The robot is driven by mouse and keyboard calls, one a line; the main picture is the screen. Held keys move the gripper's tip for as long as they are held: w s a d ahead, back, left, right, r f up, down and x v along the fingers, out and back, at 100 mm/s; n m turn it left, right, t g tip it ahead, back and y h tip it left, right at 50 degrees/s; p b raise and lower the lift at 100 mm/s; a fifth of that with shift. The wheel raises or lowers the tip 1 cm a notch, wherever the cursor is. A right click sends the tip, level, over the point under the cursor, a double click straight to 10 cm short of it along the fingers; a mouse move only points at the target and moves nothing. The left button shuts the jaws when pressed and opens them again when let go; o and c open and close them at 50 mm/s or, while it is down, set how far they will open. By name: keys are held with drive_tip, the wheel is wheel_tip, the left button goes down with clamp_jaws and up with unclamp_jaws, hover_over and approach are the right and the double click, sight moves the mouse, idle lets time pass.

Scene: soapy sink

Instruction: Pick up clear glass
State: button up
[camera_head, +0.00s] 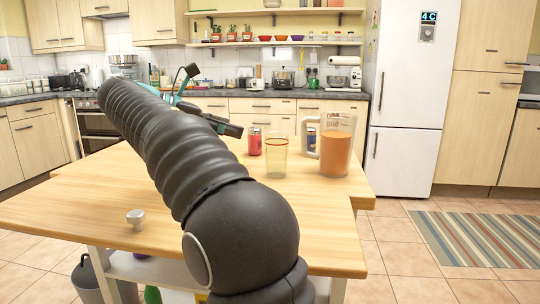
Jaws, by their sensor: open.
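A clear glass (276,159) stands upright on the wooden table, right of centre. It looks empty, with a thin coloured band near its rim. My gripper (217,101) is open, with dark fingers and teal parts, left of and farther up the picture than the glass. It is apart from the glass, and nothing shows between its fingers. My dark ribbed arm crosses the table in front and hides part of its middle.
A red-and-white can (254,142) stands close behind and left of the glass. A measuring jug (336,152) with orange contents stands to its right, handle toward the glass. A small pale knob-like object (136,218) sits front left on the table (80,205). The left tabletop is mostly clear.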

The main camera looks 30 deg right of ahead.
sight(266, 136)
drive_tip(key=b+x, duration=0.1)
drive_tip(key=x, duration=0.7)
drive_tip(key=b+x, duration=0.1)
drive_tip(key=x, duration=0.3)
drive_tip(key=shift+s+d+b, duration=0.15)
drive_tip(key=shift+s+b, duration=0.1)
drive_tip(key=shift+b, duration=0.05)
drive_tip(key=c, duration=1.4)
drive_tip(key=shift+c, duration=0.2)
